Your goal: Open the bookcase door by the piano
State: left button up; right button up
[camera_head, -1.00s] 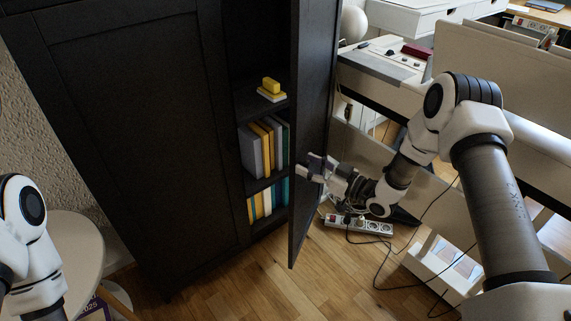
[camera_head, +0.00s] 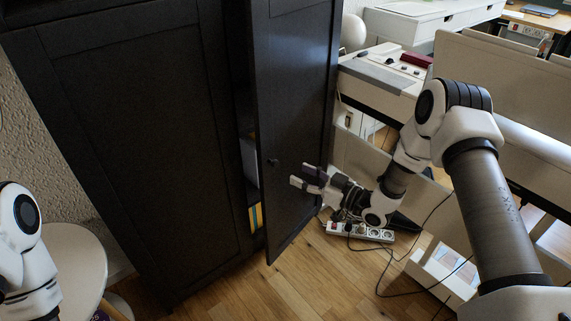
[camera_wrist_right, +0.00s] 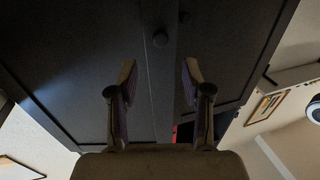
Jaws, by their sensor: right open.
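The dark right-hand bookcase door (camera_head: 292,110) stands ajar in the head view, hinged on its right side. A small round knob (camera_head: 272,161) is near its free left edge, and it also shows in the wrist view (camera_wrist_right: 160,40). My right gripper (camera_head: 307,178) is open and empty in front of the door, a little to the right of the knob. In the wrist view its two fingers (camera_wrist_right: 158,82) are spread, with the knob beyond their tips. The left-hand door (camera_head: 135,130) is shut. Only part of my left arm shows at the left edge; its gripper is out of view.
A few books (camera_head: 255,217) show in the gap beside the door. A power strip (camera_head: 358,231) with cables lies on the wooden floor (camera_head: 240,293). A round white table (camera_head: 75,255) is at the lower left.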

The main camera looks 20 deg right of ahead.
aim_at(277, 164)
jog(key=x, duration=0.3)
jog(key=b+x, duration=0.1)
jog(key=x, duration=0.3)
jog(key=shift+f, duration=0.2)
grip_shut()
